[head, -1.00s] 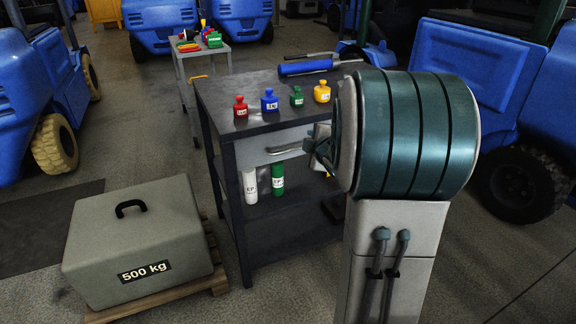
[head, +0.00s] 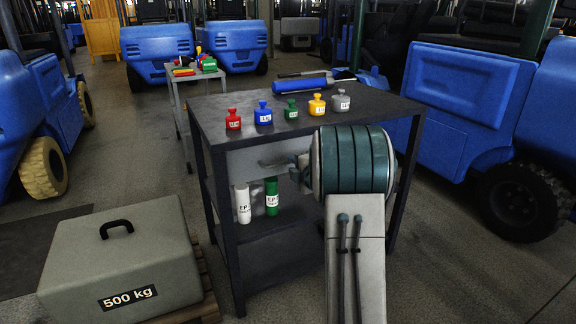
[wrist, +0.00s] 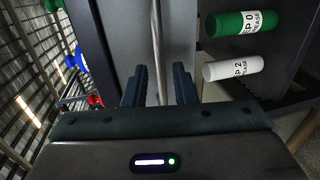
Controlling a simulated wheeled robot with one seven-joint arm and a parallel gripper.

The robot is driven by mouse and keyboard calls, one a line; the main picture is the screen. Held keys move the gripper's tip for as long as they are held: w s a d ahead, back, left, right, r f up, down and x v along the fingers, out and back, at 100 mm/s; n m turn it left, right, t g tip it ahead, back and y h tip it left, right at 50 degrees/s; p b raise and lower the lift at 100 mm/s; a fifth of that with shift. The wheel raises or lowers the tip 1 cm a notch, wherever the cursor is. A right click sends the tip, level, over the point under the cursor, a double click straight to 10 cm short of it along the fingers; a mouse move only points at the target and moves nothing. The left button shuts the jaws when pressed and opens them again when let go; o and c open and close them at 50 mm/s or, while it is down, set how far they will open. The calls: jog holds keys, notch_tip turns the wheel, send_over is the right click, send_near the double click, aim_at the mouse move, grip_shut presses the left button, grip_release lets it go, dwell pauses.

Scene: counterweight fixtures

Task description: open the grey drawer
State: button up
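The grey drawer is under the dark workbench top; its pale front (head: 236,166) shows in the head view and fills the upper middle of the wrist view (wrist: 120,38). Its metal bar handle (head: 274,164) sticks out in front. In the wrist view the handle (wrist: 156,50) runs lengthwise between the two dark fingers of my gripper (wrist: 159,88), with gaps on both sides. My gripper (head: 297,168) is open at the drawer front. My arm hides the right part of the drawer in the head view. The drawer looks shut.
Several coloured weights (head: 264,115) and a blue cylinder (head: 302,84) lie on the workbench (head: 205,108). A white bottle (head: 243,204) and a green bottle (head: 271,197) stand on the shelf below the drawer. A 500 kg block (head: 120,255) sits at left. Blue forklifts (head: 470,90) stand around.

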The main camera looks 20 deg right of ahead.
aim_at(288, 162)
jog(key=shift+x, duration=2.35)
grip_shut()
jog(key=shift+s, duration=0.15)
